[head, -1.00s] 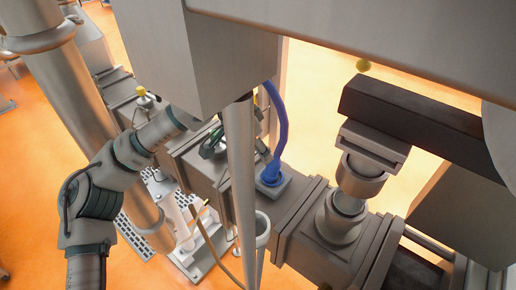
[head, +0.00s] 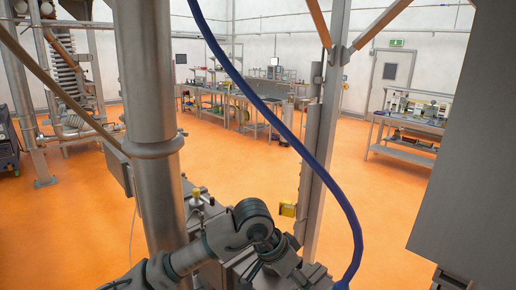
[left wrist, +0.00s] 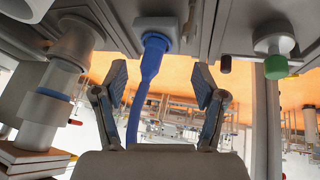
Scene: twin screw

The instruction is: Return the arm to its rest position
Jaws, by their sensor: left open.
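My left arm (head: 212,250) shows at the bottom centre of the head view, bent, in front of the grey machine. In the left wrist view my left gripper (left wrist: 160,88) is open, its two dark fingers spread wide with nothing gripped. A blue cable (left wrist: 148,68) hangs from a blue connector on the machine and shows between the fingers, apart from both. In the head view the blue cable (head: 290,132) crosses from top to bottom right. My right arm is in neither current view.
A thick steel pipe (head: 147,120) stands left of my arm, and a metal post (head: 318,150) stands to its right. A large grey panel (head: 470,160) fills the right side. Workbenches (head: 230,105) stand far back. Open orange floor lies between.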

